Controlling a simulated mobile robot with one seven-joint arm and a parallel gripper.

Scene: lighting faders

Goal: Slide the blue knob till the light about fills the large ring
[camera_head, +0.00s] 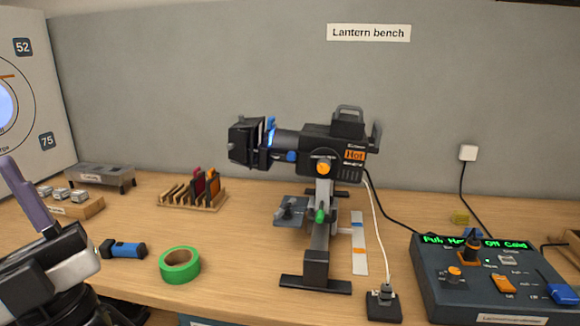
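The black lantern (335,147) stands on a stand at mid-bench, its barrel pointing left. A blue knob (291,156) sits low on the barrel's side, and an upright blue piece (270,131) is near its front. The console at right also has a blue fader cap (563,294). A pale board (31,125) at the left edge carries ring arcs; a bluish-white light patch (4,103) shows inside them, cut off by the frame. My gripper (9,166) is at lower left, far from the lantern; a purple-grey finger points up. Its opening is unclear.
The console (475,292) has an orange knob and orange slider. A green tape roll (180,265), a blue-black torch (122,249) and a rack of coloured filters (193,190) lie left of the stand. A cable runs down to a socket block (383,304).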

